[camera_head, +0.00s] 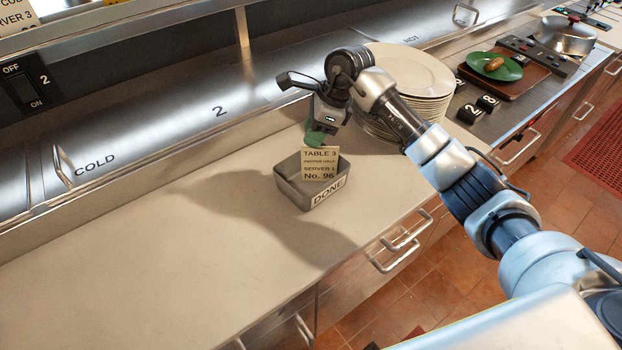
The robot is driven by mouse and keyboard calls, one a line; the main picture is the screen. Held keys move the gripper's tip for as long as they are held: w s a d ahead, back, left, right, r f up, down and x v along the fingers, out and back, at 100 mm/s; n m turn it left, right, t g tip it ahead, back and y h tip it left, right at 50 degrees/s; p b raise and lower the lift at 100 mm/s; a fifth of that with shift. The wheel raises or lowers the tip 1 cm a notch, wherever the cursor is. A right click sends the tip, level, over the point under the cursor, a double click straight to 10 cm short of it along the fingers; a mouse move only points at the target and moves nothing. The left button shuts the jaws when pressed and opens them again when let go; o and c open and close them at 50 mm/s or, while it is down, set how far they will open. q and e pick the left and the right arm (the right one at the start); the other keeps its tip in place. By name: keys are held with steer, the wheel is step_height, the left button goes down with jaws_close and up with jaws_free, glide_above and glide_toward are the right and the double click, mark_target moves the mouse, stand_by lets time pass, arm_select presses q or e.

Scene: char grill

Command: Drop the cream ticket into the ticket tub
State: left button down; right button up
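The cream ticket (320,158) is printed "TABLE 3", "SERVER 1" and "No. 96". It hangs upright from the green fingertips of my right gripper (317,138), which looks shut on its top edge. The ticket tub (328,194) is a small grey open metal box labelled "DONE" on the counter. The ticket is over the tub in this view, with its lower part overlapping the opening. I cannot tell whether its bottom edge is below the rim. My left gripper is not in view.
A stack of cream plates (412,72) stands behind my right arm. A green plate (494,66) with a brown food item sits on a tray farther right. Other tickets (18,18) are at the top left. The counter (130,270) left of the tub is clear.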

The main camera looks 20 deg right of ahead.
steer(key=b+v, duration=0.2)
steer(key=v, duration=0.8)
steer(key=shift+d+r+b, duration=0.15)
steer(key=shift+r+b, duration=0.15)
steer(key=shift+b, duration=0.05)
steer(key=shift+s+f, duration=0.1)
stand_by(0.8)
